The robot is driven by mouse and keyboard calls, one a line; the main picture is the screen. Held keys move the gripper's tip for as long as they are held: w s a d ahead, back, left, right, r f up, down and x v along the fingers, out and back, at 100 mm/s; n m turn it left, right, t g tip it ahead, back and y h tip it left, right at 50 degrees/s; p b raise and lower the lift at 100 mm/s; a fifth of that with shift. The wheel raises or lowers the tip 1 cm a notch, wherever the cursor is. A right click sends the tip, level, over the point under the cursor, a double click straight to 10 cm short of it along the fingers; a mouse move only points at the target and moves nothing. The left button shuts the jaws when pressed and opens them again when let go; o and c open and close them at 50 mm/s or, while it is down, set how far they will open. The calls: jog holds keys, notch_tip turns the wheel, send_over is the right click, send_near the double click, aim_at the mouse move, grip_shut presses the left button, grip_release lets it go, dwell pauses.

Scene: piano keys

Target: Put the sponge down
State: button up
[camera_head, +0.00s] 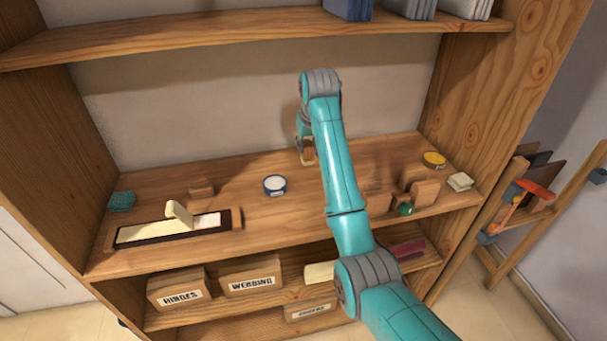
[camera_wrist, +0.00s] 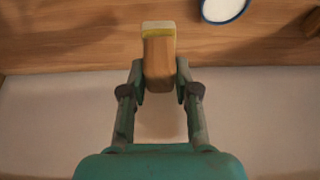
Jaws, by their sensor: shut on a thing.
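My gripper (camera_wrist: 159,82) is shut on a brown block with a yellow band and a pale end, which I take to be the sponge (camera_wrist: 159,55). The block sticks out from between the fingers toward the wooden shelf board. In the head view the sponge (camera_head: 308,152) shows at the end of my arm, over the back of the middle shelf (camera_head: 250,221). My arm partly hides the gripper there. I cannot tell whether the sponge touches the board.
A round blue-and-white tin (camera_head: 275,186) stands left of the arm. A dark-framed tray (camera_head: 165,230) with cream pieces lies farther left, near a teal block (camera_head: 121,201). Brown blocks (camera_head: 424,191) and a yellow-topped tin (camera_head: 434,159) stand right. An upper shelf (camera_head: 230,31) hangs above.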

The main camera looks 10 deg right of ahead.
notch_tip(320, 180, down, 10)
jog(key=shift+r, duration=0.15)
dwell(0.4)
jog(key=o, duration=1)
jog(key=v, duration=1.2)
jog(key=shift+w, duration=0.1)
